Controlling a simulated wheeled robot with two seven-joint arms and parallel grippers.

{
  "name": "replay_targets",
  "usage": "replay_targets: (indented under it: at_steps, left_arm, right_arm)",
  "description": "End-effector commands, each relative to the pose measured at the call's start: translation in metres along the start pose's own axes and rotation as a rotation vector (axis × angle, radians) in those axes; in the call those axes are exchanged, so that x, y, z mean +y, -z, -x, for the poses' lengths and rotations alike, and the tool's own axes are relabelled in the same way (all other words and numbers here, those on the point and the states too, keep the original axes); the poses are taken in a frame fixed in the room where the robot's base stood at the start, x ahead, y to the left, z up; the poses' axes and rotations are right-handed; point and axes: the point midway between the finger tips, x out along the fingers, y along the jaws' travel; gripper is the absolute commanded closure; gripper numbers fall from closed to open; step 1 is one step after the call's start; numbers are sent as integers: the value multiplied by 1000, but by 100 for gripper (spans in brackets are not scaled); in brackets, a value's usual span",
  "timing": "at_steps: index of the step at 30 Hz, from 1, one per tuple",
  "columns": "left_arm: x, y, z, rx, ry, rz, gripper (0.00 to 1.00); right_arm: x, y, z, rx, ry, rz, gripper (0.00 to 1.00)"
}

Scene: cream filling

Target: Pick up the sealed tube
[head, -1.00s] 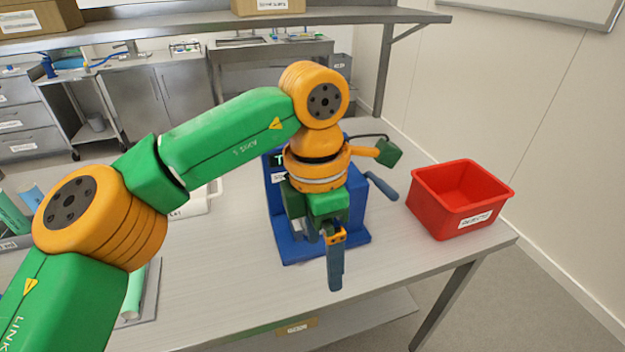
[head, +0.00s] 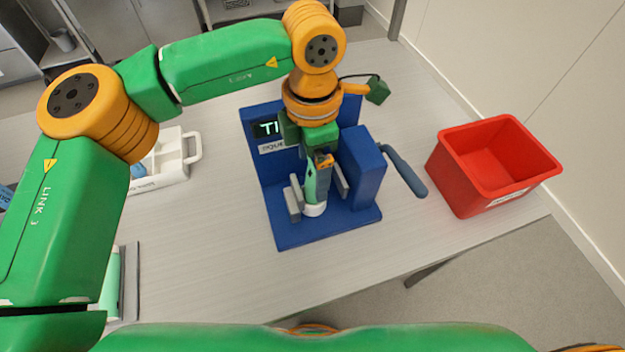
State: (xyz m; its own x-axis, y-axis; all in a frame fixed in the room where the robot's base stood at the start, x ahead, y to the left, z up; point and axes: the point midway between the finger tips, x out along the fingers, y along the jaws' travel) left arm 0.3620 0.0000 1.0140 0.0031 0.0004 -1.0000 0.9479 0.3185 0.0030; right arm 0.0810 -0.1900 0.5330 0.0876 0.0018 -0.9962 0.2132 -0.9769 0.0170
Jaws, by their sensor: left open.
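The tube (head: 312,186), green with a white end (head: 314,209) at the bottom, stands about upright in the blue sealing machine (head: 286,228), between two grey jaw plates (head: 294,203). My left gripper (head: 322,180) hangs from above, pointing down at the tube. It is open, with a dark finger in front of or beside the tube's upper part. The tube's top and the other finger are hidden by the gripper, and I cannot tell whether the fingers touch the tube. My right gripper is not in view.
The machine has a blue side lever (head: 404,170) on its right. A red bin (head: 468,195) stands at the right end of the table. A white tray (head: 172,175) is at the left, and a grey tray with a green tube (head: 111,292) is at the lower left. The front table area is clear.

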Motion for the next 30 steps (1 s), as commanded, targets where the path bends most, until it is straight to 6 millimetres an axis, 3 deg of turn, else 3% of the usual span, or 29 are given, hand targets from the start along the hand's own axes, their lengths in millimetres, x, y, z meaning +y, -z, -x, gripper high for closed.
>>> replay_targets:
  at_steps: [7,15,18,30]
  left_arm:
    - [0,0,-5,-1,-1,1,6]
    - [0,0,-4,-1,0,0,79]
    - [0,0,-4,-1,0,0,100]
    - [1,0,4,-2,-2,2,100]
  right_arm:
    - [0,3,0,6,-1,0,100]
    - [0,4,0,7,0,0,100]
    - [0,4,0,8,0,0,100]
    - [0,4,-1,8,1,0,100]
